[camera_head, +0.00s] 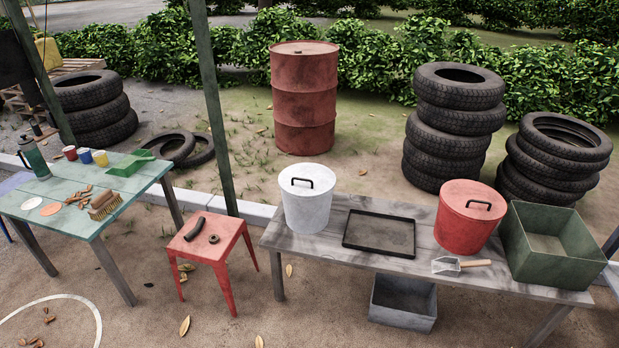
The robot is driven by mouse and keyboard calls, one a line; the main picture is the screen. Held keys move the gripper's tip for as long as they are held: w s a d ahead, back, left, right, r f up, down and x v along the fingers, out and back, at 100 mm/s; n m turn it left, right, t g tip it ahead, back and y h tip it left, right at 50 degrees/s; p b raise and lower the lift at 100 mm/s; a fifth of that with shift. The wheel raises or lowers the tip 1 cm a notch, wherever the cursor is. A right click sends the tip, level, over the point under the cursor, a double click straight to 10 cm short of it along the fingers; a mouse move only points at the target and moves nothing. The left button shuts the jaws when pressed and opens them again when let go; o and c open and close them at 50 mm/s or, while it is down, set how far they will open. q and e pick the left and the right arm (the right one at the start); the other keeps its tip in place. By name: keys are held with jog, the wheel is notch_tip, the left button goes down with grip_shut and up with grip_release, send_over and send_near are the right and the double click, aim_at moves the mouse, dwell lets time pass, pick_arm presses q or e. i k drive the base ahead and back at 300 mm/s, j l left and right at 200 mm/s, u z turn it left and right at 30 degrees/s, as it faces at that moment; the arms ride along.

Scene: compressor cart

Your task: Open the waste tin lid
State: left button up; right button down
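Two round lidded tins stand on the grey wooden bench (322,238). The white tin (306,212) is near the bench's left end; its flat white lid (296,176) has a dark loop handle and sits on top, closed. The red tin (458,234) stands right of the middle; its red lid (462,193) also has a dark handle and is on. No label shows which of them is the waste tin. Neither of my grippers is in view.
Between the tins lies a shallow black tray (379,252). A metal scoop (446,266) lies before the red tin. A green open box (545,266) stands at the bench's right end. A red stool (208,232) and green table (88,222) stand left.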

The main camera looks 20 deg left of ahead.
aim_at(303, 180)
jog(key=i+j+z, duration=0.1)
jog(key=j, duration=0.25)
jog(key=i+j, duration=0.25)
jog(key=j, duration=0.15)
jog(key=i+j+z, duration=0.15)
jog(key=j, duration=0.2)
